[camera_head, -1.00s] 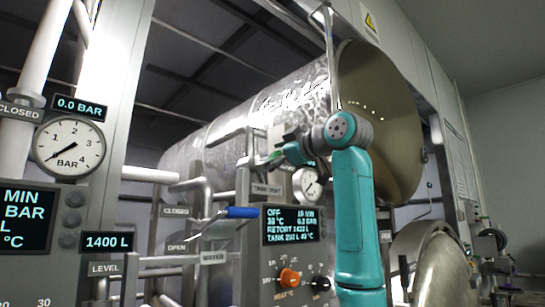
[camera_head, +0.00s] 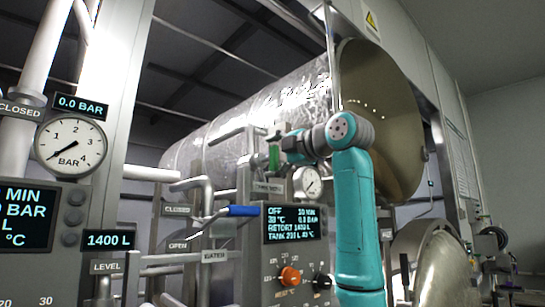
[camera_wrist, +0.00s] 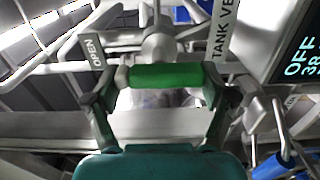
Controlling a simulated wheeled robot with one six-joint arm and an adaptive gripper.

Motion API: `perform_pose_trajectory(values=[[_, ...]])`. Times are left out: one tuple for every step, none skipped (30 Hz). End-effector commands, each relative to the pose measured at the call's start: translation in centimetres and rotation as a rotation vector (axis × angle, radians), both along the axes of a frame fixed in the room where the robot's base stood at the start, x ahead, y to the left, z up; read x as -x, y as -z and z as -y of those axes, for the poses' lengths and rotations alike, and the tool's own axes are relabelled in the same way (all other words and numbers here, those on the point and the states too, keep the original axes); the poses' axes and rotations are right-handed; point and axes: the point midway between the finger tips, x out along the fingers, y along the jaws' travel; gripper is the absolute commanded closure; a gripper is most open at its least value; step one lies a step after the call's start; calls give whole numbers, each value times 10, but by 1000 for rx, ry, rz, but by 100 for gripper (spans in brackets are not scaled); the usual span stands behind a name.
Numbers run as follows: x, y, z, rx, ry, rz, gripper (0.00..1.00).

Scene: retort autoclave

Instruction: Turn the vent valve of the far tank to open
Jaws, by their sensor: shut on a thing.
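The vent valve's green handle (camera_wrist: 165,75) lies across the wrist view, between an OPEN label (camera_wrist: 95,52) and a TANK VENT label (camera_wrist: 222,32). My gripper (camera_wrist: 164,84) is shut on the handle, with one finger at each end of it. In the head view the green handle (camera_head: 274,155) stands nearly upright on the pipework in front of the large silver tank (camera_head: 225,135). My gripper comes to it from the right and partly hides the valve body.
Close by are a small dial gauge (camera_head: 307,182), a lit control panel (camera_head: 292,223) with an orange knob (camera_head: 290,276), and a blue lever (camera_head: 243,211). Pipes crowd the left side. A large round door (camera_head: 375,120) stands behind my arm.

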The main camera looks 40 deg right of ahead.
Motion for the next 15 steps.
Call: perform_pose_trajectory(values=[[0,1,0,11,0,-3,52],[0,1,0,17,0,-2,52],[0,1,0,23,0,-2,52],[0,1,0,27,-1,-2,52],[0,1,0,30,-1,-2,52],[0,2,0,34,-1,-2,52],[0,2,0,36,-1,-2,52],[0,2,0,37,-1,-2,52],[0,2,0,39,-1,-2,52],[0,2,0,39,-1,-2,52],[0,2,0,39,-1,-2,52],[0,2,0,39,-1,-3,52],[0,2,0,39,-1,-3,52],[0,2,0,39,-1,-3,52],[0,2,0,39,-1,-3,52]])
